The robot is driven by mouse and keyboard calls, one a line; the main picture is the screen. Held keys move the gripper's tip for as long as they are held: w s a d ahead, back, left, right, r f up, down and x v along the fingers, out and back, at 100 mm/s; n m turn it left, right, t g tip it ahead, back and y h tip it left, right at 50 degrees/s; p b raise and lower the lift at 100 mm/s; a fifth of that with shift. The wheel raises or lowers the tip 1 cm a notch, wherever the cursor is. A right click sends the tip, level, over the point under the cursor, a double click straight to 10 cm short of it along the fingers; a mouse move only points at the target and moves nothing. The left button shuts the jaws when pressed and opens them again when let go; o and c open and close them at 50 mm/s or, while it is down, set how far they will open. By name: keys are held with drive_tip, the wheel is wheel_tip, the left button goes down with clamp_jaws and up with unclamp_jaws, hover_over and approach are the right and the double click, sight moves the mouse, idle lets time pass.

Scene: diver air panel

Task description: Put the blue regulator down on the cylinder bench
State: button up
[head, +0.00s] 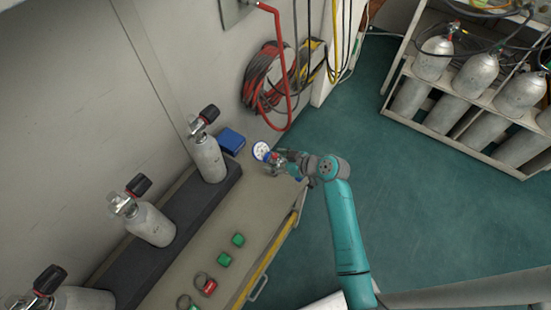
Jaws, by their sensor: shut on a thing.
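The blue regulator (261,151) shows a round white gauge face with a blue rim. My gripper (278,160) is shut on it and holds it at the far right end of the cylinder bench (262,198). From this angle I cannot tell whether the regulator touches the bench top or hangs above it. My gripper's fingers and wrist hide part of its body.
Grey cylinders (208,157) with black knobs stand along the bench's wall side. A blue box (231,140) sits left of the regulator. Green and red fittings (224,259) lie nearer. Red hoses (268,85) hang on the wall. A cylinder rack (470,135) stands right.

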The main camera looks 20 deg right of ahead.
drive_tip(key=shift+d, duration=0.1)
idle(0.4)
drive_tip(key=shift+f, duration=2)
idle(1.6)
drive_tip(key=o, duration=1.7)
drive_tip(key=shift+o, duration=0.2)
drive_tip(key=shift+s+f, duration=0.1)
drive_tip(key=v, duration=1.2)
